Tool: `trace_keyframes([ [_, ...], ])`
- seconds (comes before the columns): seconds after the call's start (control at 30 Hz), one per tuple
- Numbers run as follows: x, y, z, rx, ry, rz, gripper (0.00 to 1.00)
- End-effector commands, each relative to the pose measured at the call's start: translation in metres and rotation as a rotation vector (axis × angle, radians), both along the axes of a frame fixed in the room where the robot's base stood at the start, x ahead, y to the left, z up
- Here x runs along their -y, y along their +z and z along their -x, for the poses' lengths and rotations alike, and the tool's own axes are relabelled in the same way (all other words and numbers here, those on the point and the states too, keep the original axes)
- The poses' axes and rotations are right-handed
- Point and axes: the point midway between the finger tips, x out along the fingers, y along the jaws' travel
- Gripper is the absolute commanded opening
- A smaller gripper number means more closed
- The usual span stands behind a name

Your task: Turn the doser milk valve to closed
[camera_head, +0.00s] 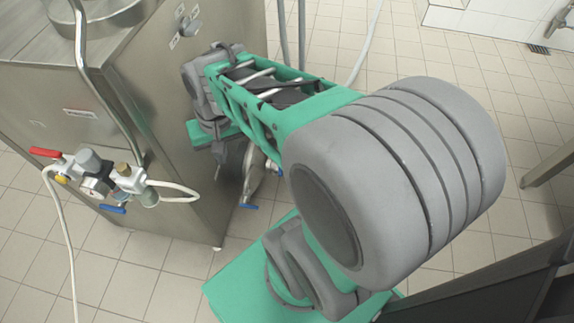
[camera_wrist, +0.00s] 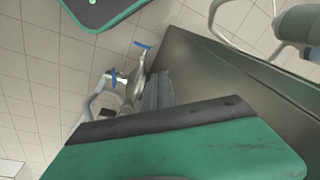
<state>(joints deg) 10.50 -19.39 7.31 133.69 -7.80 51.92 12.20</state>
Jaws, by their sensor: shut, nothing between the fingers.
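No valve carries a readable name, so I cannot tell by label which is the doser milk valve. A metal pipe valve (camera_head: 255,180) with a blue lever (camera_head: 249,206) is low beside the steel cabinet, partly hidden behind my arm. In the wrist view, a blue lever (camera_wrist: 143,45) sits at the end of a metal pipe, and a second blue handle (camera_wrist: 114,76) is to its left. My gripper (camera_head: 219,177) is shut and empty, pointing down beside the cabinet side, left of the pipe valve. Its grey fingers show in the wrist view (camera_wrist: 158,88), just below the pipe; contact cannot be told.
The steel cabinet (camera_head: 185,130) stands close to my gripper. On its front is a regulator assembly with a red lever (camera_head: 45,153), a gauge (camera_head: 95,187), another blue lever (camera_head: 112,208) and white hoses. Tiled floor (camera_head: 155,285) is clear in front.

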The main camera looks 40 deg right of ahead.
Motion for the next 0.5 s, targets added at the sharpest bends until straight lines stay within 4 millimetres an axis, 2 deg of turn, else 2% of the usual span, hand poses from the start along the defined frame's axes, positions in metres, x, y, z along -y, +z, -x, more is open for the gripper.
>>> trace_keyframes([
  [0.1, 0.055, -0.026, -0.043, -0.079, -0.321, -0.125, 0.00],
  [0.17, 0.088, -0.043, -0.060, -0.114, -0.486, -0.197, 0.00],
  [0.23, 0.131, -0.068, -0.071, -0.156, -0.678, -0.285, 0.00],
  [0.3, 0.176, -0.098, -0.073, -0.197, -0.871, -0.377, 0.00],
  [0.37, 0.214, -0.127, -0.067, -0.232, -1.036, -0.460, 0.00],
  [0.4, 0.238, -0.148, -0.059, -0.257, -1.144, -0.520, 0.00],
  [0.5, 0.289, -0.199, -0.028, -0.314, -1.396, -0.671, 0.00],
])
